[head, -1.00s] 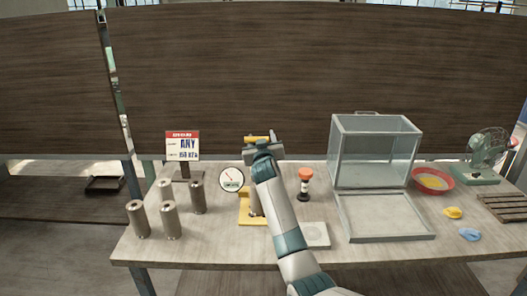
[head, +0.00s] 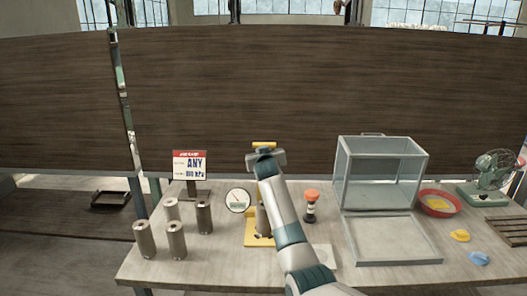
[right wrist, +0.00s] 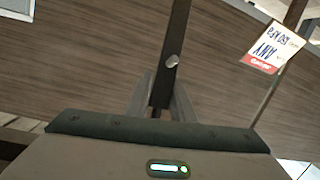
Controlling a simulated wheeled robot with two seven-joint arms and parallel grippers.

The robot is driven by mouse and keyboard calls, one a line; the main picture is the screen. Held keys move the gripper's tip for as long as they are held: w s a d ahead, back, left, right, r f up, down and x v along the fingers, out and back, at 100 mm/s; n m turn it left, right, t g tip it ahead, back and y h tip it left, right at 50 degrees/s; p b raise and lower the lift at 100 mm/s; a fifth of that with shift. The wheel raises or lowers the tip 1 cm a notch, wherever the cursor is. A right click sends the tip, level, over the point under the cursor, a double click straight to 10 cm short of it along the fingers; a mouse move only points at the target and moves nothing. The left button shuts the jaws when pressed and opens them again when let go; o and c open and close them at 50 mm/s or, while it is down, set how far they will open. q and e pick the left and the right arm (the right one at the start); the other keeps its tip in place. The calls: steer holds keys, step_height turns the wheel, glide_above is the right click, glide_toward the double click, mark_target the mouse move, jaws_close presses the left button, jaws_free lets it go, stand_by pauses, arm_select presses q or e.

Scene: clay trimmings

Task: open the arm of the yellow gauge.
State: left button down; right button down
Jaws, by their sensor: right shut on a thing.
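The yellow gauge has a yellow base (head: 254,240) at the middle of the table, with a round white dial (head: 238,200) at its left. My right arm covers much of it, including part of a metal cylinder on the base. My right gripper (head: 264,154) is high above the base, at a short yellow bar (head: 264,145) that seems to be the gauge's arm. In the right wrist view the gripper (right wrist: 160,105) is shut on a dark upright bar (right wrist: 172,60) with a small metal knob. The arm's hinge is hidden. My left gripper is not in view.
Several metal cylinders (head: 176,240) and a sign (head: 190,166) stand left. Right of the gauge are an orange-topped device (head: 311,205), a clear case (head: 380,172) with its front down, a red bowl (head: 439,205) and a fan (head: 492,178). A dark panel (head: 300,85) stands behind.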

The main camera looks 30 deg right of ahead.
steer(key=shift+c, duration=1.2)
jaws_free()
steer(key=shift+d+f, duration=0.1)
steer(key=shift+f, duration=0.05)
steer(key=shift+s, duration=0.2)
steer(key=b+v, duration=0.5)
steer(key=v, duration=1.2)
